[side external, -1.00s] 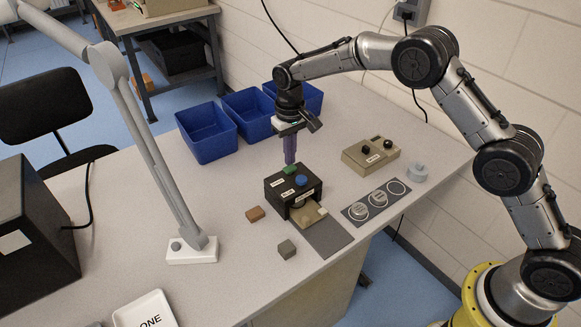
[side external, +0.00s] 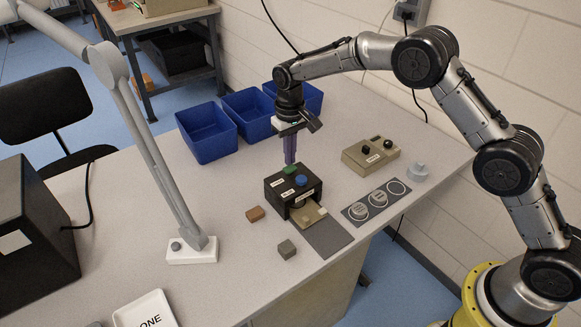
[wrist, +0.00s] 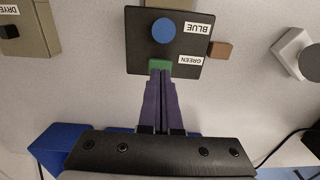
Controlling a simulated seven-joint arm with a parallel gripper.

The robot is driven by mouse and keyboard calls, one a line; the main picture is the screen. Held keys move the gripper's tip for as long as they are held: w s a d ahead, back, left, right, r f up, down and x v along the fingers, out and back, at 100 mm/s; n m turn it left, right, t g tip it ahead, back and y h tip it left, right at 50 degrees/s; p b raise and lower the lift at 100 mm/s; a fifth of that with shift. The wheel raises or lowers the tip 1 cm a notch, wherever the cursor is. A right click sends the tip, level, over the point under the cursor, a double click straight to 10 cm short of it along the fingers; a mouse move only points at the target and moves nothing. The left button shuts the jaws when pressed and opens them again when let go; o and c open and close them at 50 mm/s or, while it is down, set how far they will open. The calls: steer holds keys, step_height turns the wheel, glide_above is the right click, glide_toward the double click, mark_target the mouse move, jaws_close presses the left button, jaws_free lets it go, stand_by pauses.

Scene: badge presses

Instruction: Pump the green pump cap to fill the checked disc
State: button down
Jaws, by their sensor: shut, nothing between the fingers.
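The black press box (side external: 309,196) stands mid-table, with a green pump cap (side external: 289,170) and a round blue cap (side external: 301,180) on top. Labels reading GREEN and BLUE show beside the caps in the wrist view. My gripper (side external: 290,162) points straight down, its purple fingers shut and empty, tips at or just above the green cap (wrist: 160,65); I cannot tell whether they touch. A tan slide (side external: 308,215) sticks out of the box front. A dark strip (side external: 349,214) to the right has round places with pale discs; which disc is checked is too small to tell.
A beige dryer box (side external: 362,164) with black knobs stands behind the strip. Blue bins (side external: 212,150) stand at the back. A brown block (side external: 255,214) and a grey block (side external: 287,249) lie left and front of the press. A lamp arm (side external: 155,145) rises at left.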

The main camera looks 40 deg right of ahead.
mark_target(290, 168)
steer(key=shift+f, duration=0.1)
steer(key=shift+f, duration=0.35)
steer(key=shift+f, duration=1)
stand_by(1.1)
steer(key=shift+r, duration=4.1)
